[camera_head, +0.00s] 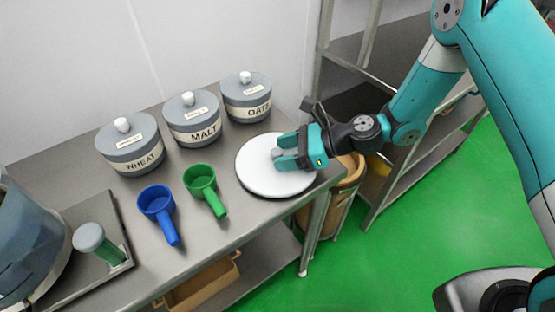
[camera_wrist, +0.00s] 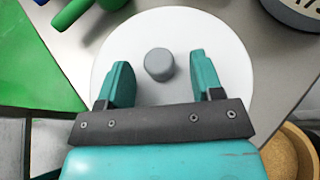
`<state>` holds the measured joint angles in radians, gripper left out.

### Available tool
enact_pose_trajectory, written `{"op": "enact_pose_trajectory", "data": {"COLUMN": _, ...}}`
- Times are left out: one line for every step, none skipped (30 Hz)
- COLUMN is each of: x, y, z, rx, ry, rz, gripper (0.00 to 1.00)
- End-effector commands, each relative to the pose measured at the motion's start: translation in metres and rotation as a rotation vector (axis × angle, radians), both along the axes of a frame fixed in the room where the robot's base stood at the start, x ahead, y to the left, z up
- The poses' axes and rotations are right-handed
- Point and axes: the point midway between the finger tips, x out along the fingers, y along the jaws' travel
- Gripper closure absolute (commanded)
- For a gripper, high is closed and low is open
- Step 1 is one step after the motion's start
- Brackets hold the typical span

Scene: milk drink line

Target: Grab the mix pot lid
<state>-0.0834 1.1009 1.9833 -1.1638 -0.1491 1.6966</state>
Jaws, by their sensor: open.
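The mix pot lid (camera_head: 257,179) is a flat white disc with a grey knob, lying on the steel table near its right end. In the wrist view the lid (camera_wrist: 170,25) shows its round grey knob (camera_wrist: 159,64) near the middle. My gripper (camera_head: 277,156) is over the lid from the right; it also shows in the wrist view (camera_wrist: 160,80). Its two teal fingers are open, one on each side of the knob, with a gap on both sides. In the head view the fingers partly hide the knob.
Grey canisters marked wheat (camera_head: 131,146), malt (camera_head: 193,119) and oats (camera_head: 247,97) stand behind the lid. A blue scoop (camera_head: 157,203) and a green scoop (camera_head: 201,181) lie to its left. A large grey pot (camera_head: 30,245) stands far left. A steel rack (camera_head: 385,190) stands at right.

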Motion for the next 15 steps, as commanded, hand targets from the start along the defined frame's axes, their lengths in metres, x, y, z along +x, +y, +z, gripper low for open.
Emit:
{"op": "enact_pose_trajectory", "data": {"x": 0.0001, "y": -0.0002, "z": -0.0001, "rx": 0.000, "ry": 0.000, "rz": 0.000, "gripper": 0.40}}
{"op": "enact_pose_trajectory", "data": {"x": 0.0001, "y": -0.0003, "z": -0.0001, "rx": 0.000, "ry": 0.000, "rz": 0.000, "gripper": 0.40}}
{"op": "enact_pose_trajectory", "data": {"x": 0.0001, "y": -0.0003, "z": -0.0001, "rx": 0.000, "ry": 0.000, "rz": 0.000, "gripper": 0.40}}
{"op": "enact_pose_trajectory", "data": {"x": 0.0001, "y": -0.0004, "z": -0.0001, "rx": 0.000, "ry": 0.000, "rz": 0.000, "gripper": 0.44}}
{"op": "enact_pose_trajectory", "data": {"x": 0.0000, "y": -0.0004, "z": -0.0001, "rx": 0.000, "ry": 0.000, "rz": 0.000, "gripper": 0.51}}
{"op": "enact_pose_trajectory", "data": {"x": 0.0001, "y": -0.0005, "z": 0.0000, "rx": 0.000, "ry": 0.000, "rz": 0.000, "gripper": 0.60}}
{"op": "enact_pose_trajectory", "data": {"x": 0.0001, "y": -0.0005, "z": 0.0000, "rx": 0.000, "ry": 0.000, "rz": 0.000, "gripper": 0.67}}
{"op": "enact_pose_trajectory", "data": {"x": 0.0000, "y": -0.0005, "z": 0.0000, "rx": 0.000, "ry": 0.000, "rz": 0.000, "gripper": 0.74}}
{"op": "enact_pose_trajectory", "data": {"x": 0.0000, "y": -0.0005, "z": 0.0000, "rx": 0.000, "ry": 0.000, "rz": 0.000, "gripper": 0.83}}
{"op": "enact_pose_trajectory", "data": {"x": 0.0000, "y": -0.0005, "z": 0.0000, "rx": 0.000, "ry": 0.000, "rz": 0.000, "gripper": 0.90}}
{"op": "enact_pose_trajectory", "data": {"x": 0.0000, "y": -0.0006, "z": 0.0000, "rx": 0.000, "ry": 0.000, "rz": 0.000, "gripper": 0.97}}
{"op": "enact_pose_trajectory", "data": {"x": 0.0001, "y": -0.0006, "z": 0.0005, "rx": 0.000, "ry": -0.001, "rz": -0.001, "gripper": 0.98}}
{"op": "enact_pose_trajectory", "data": {"x": 0.0001, "y": -0.0006, "z": 0.0005, "rx": 0.000, "ry": -0.001, "rz": -0.001, "gripper": 0.98}}
{"op": "enact_pose_trajectory", "data": {"x": 0.0001, "y": -0.0006, "z": 0.0005, "rx": 0.000, "ry": -0.001, "rz": -0.001, "gripper": 0.98}}
{"op": "enact_pose_trajectory", "data": {"x": 0.0001, "y": -0.0006, "z": 0.0005, "rx": 0.000, "ry": -0.001, "rz": -0.001, "gripper": 0.98}}
